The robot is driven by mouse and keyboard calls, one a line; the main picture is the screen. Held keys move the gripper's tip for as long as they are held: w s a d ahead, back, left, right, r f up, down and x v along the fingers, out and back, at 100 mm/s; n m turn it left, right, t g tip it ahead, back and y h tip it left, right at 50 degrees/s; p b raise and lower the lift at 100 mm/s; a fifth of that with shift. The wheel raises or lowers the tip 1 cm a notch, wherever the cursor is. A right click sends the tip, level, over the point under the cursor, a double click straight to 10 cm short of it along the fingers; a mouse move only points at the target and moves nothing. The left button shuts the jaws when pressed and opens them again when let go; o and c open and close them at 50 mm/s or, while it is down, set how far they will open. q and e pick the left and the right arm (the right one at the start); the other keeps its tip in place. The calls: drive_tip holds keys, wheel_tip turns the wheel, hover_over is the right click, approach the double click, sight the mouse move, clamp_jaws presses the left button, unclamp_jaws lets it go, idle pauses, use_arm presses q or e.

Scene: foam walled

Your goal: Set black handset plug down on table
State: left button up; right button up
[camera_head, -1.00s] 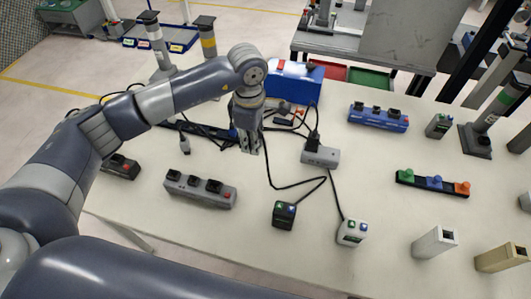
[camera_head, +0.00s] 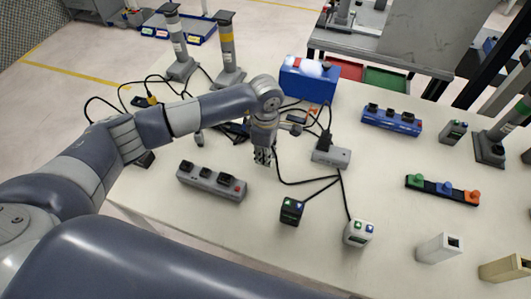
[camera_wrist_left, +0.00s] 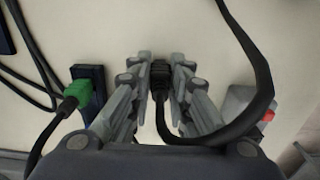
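My left gripper (camera_head: 263,160) is low over the table (camera_head: 380,215), between two grey power strips. In the left wrist view it (camera_wrist_left: 161,70) is shut on a black plug (camera_wrist_left: 160,75), which sits between both fingertips with its cable looping back under the wrist. Whether the plug touches the table is not clear. The black handset (camera_head: 291,210) stands on the table to the right of and nearer than the gripper, with a black cord running from it. My right gripper is not in view.
A grey power strip (camera_head: 212,180) lies left of the gripper and another (camera_head: 331,154) right of it. A white handset (camera_head: 358,233), a blue box (camera_head: 308,82) and a button bar (camera_head: 442,189) stand around. Black cords cross the table. A green plug (camera_wrist_left: 76,93) shows in the wrist view.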

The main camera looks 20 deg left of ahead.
use_arm(q)
drive_tip(key=shift+o, duration=1.3)
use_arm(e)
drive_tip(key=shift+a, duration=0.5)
use_arm(q)
drive_tip(key=shift+r, duration=0.1)
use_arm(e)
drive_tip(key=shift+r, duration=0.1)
use_arm(q)
drive_tip(key=shift+r+p, duration=0.25)
drive_tip(key=shift+p, duration=0.05)
wheel_tip(320, 180, up, 11)
drive_tip(key=b, duration=0.3)
drive_tip(key=shift+f, duration=0.2)
drive_tip(key=shift+r, duration=0.55)
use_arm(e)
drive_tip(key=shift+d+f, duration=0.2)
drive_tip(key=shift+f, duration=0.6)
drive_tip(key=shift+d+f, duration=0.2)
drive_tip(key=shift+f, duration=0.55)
use_arm(q)
drive_tip(key=shift+s+f, duration=0.1)
